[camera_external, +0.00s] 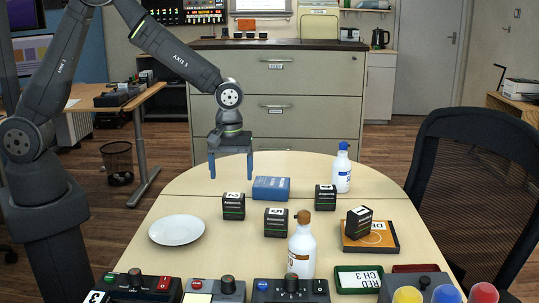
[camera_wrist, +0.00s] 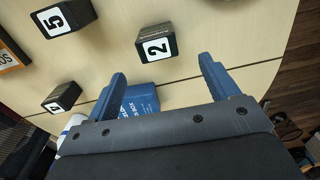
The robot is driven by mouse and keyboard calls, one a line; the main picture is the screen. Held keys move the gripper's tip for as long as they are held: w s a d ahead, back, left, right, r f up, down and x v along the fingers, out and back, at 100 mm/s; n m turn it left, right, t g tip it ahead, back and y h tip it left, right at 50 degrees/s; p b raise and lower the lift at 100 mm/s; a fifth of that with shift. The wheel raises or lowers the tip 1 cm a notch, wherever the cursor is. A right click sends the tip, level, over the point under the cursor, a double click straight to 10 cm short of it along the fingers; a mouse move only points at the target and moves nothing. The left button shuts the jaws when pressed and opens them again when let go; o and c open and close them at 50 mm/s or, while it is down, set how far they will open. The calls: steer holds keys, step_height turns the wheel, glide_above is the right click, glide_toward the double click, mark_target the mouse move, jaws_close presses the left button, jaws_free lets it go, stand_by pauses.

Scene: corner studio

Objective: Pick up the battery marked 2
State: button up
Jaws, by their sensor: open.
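The battery marked 2 (camera_external: 233,208) is a black block with a white label. It stands on the table right of the plate. In the wrist view it (camera_wrist: 155,44) shows ahead of and between the fingertips, apart from them. My gripper (camera_external: 230,178) is open and empty, with blue fingers pointing down above the far part of the table. The wrist view shows both fingers of my gripper (camera_wrist: 162,70) spread apart. A battery marked 5 (camera_external: 276,223) stands to the right of the 2. Another battery (camera_external: 325,198) stands further back; its mark is hard to read.
A blue box (camera_external: 271,188) lies behind the batteries. A white plate (camera_external: 177,230), a brown-capped bottle (camera_external: 301,253) and a blue-capped bottle (camera_external: 342,170) stand around. Control boxes line the near edge.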

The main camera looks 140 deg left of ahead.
mark_target(233, 195)
steer(key=f, duration=1)
steer(key=shift+w, duration=0.2)
steer(key=shift+c, duration=0.4)
steer(key=c, duration=1.2)
steer(key=shift+r, duration=0.1)
